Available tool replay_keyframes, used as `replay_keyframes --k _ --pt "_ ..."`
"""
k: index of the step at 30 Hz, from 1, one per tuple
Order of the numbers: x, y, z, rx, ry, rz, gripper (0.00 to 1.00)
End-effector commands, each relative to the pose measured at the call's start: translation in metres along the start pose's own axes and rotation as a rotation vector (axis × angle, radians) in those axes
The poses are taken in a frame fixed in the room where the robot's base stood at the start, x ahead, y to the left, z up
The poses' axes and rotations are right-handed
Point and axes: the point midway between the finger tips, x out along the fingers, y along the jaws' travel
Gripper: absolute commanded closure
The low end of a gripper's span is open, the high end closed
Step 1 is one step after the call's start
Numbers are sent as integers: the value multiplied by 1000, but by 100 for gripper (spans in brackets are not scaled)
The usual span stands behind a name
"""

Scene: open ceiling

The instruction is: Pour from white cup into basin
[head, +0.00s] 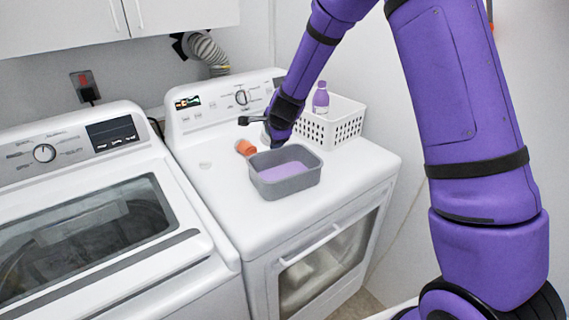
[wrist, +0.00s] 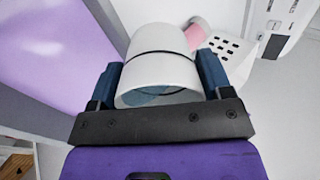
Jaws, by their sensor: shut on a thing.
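The white cup (wrist: 163,55) is between the fingers of my gripper (wrist: 160,78) in the wrist view, and the gripper is shut on it. In the head view, my gripper (head: 268,132) is just behind the far edge of the grey basin (head: 292,187). The cup is largely hidden there, so its tilt is hard to tell. The basin stands on the right-hand white machine with a flat purple content (head: 290,171) inside. That purple content also fills the left of the wrist view (wrist: 45,40). No stream shows between cup and basin.
An orange cup-like thing (head: 246,147) lies left of the basin. A white perforated basket (head: 340,128) stands behind and to the right, with a purple bottle (head: 321,97) at it. The left white machine (head: 75,140) has a glass lid.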

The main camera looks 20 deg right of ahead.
Motion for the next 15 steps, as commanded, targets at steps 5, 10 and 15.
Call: replay_keyframes --k 5,10,15 --pt "-2 -1 -1 4 -4 -23 53" --pt "-3 -1 -1 6 -6 -46 53" --pt "-4 0 -1 9 -10 -68 53"
